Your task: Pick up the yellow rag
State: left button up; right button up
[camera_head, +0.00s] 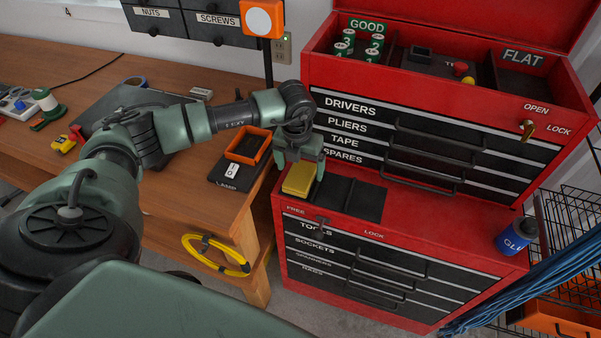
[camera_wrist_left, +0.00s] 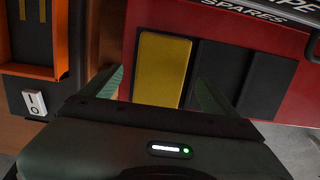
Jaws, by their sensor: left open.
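The yellow rag (camera_head: 299,179) is a folded yellow block on top of the lower red tool chest (camera_head: 400,231), at its left end. In the left wrist view the rag (camera_wrist_left: 161,70) lies flat between the fingers, in the leftmost of the dark squares. My left gripper (camera_head: 299,165) is open, pointing down, just above the rag in the head view. In the left wrist view its two green fingers (camera_wrist_left: 158,92) stand on either side of the rag's near end. Whether they touch it I cannot tell. My right gripper is not in view.
The upper red chest (camera_head: 420,150) rises right behind the rag. A wooden workbench (camera_head: 180,205) stands to the left, with an orange bin (camera_head: 248,146) near its edge.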

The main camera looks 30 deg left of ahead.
pick_arm(q)
jog(key=shift+w+f, duration=0.1)
jog(key=shift+f, duration=0.95)
jog(key=c, duration=1.4)
jog(key=shift+c, duration=0.2)
